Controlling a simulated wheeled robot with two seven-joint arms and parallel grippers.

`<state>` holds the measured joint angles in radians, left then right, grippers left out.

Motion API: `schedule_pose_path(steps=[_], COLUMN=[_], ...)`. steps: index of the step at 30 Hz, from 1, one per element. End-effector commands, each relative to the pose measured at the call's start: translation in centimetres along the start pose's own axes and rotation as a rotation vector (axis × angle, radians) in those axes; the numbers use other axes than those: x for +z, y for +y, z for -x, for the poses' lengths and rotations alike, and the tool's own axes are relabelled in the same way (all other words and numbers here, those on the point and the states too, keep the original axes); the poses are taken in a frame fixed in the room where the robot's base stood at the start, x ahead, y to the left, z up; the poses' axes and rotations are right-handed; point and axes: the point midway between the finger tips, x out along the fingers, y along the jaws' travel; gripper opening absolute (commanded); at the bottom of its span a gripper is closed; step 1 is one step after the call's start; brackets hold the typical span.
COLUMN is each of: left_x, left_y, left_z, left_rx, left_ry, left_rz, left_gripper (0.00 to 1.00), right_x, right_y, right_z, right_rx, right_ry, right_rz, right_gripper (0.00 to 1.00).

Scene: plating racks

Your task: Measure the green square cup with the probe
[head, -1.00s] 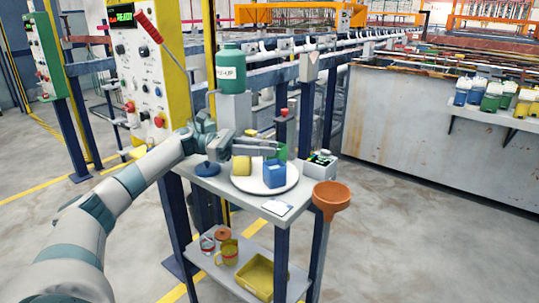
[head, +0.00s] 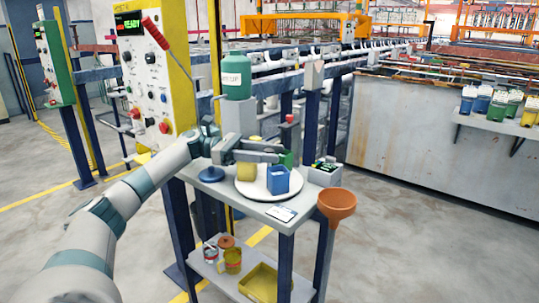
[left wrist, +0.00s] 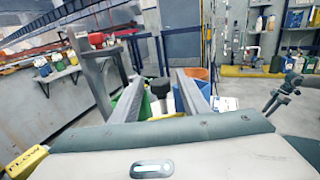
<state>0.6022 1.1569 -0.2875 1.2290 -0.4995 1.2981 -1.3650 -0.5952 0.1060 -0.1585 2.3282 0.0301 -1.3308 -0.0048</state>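The green square cup (head: 287,159) stands at the back right of a round white plate (head: 244,193) on a small grey cart, partly hidden by my left gripper. A blue square cup (head: 278,181) and a yellow one (head: 246,171) share the plate. A small grey meter (head: 325,174) with a lit green display stands right of the plate. My left gripper (head: 280,153) reaches in above the yellow cup, its tips beside the green cup. In the left wrist view its fingers (left wrist: 160,95) are apart, with a black-topped knob (left wrist: 160,87) showing between them.
An orange funnel (head: 337,202) sits at the cart's right corner. A white card (head: 281,213) lies at its front edge. A yellow tray (head: 262,283) is below.

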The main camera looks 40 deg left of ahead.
Motion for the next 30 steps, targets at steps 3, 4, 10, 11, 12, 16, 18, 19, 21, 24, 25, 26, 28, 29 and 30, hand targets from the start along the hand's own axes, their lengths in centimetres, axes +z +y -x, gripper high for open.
schedule_pose_path(steps=[3, 4, 10, 11, 12, 16, 18, 19, 21, 24, 25, 26, 28, 29, 30], left_x=[-0.1, -0.1, -0.1, 0.0, 0.2, 1.1, 2.0, 2.4, 3.5, 4.5, 4.9, 5.2, 6.0, 6.3, 6.8], left_y=[0.0, 0.0, -0.1, -0.1, 0.0, 0.0, 0.0, 0.0, 0.0, -0.4, -0.7, -0.8, -1.2, -1.4, -1.6], left_z=[0.0, 0.0, -0.1, -0.1, -0.1, 0.0, 0.0, 0.0, -0.1, -1.2, -1.7, -2.2, -3.4, -3.9, -4.6], left_rx=[-0.001, -0.001, -0.002, -0.002, -0.002, -0.002, -0.002, -0.002, -0.002, -0.005, -0.006, -0.005, -0.005, -0.005, -0.005], left_ry=[0.001, 0.002, 0.002, 0.002, 0.002, 0.002, 0.001, 0.0, 0.001, 0.002, 0.002, 0.001, 0.002, 0.002, 0.0], left_rz=[0.001, 0.001, 0.001, 0.0, 0.0, 0.0, -0.003, -0.003, -0.004, -0.002, -0.001, -0.002, -0.003, -0.003, -0.004], left_gripper=[0.41, 0.41, 0.41, 0.41, 0.41, 0.41, 0.41, 0.41, 0.41, 0.41, 0.41, 0.41, 0.41, 0.41, 0.41], right_x=[0.0, 0.0, 0.0, 0.0, 0.0, -0.1, -0.1, -0.2, -0.3, -0.5, -0.6, -0.6, -0.5, -0.5, -0.5], right_y=[0.0, 0.0, 0.0, 0.0, 0.0, -0.1, -0.1, -0.1, -0.2, -0.3, -0.4, -0.5, -0.6, -0.6, -0.7], right_z=[0.0, 0.0, 0.0, -0.1, -0.1, -0.1, -0.2, -0.2, -0.3, -0.3, -0.3, -0.3, -0.3, -0.3, -0.3], right_rx=[0.0, 0.0, 0.0, 0.0, -0.001, -0.002, -0.003, -0.004, -0.006, -0.01, -0.011, -0.012, -0.014, -0.015, -0.017], right_ry=[0.0, 0.0, 0.0, 0.0, 0.001, 0.004, 0.008, 0.011, 0.018, 0.03, 0.032, 0.033, 0.035, 0.036, 0.036], right_rz=[0.0, 0.0, 0.0, 0.0, 0.0, 0.0, 0.0, 0.0, 0.0, 0.0, 0.0, 0.0, 0.001, 0.001, 0.001], right_gripper=[0.31, 0.31, 0.31, 0.31, 0.31, 0.31, 0.31, 0.31, 0.31, 0.31, 0.31, 0.31, 0.31, 0.31, 0.31])
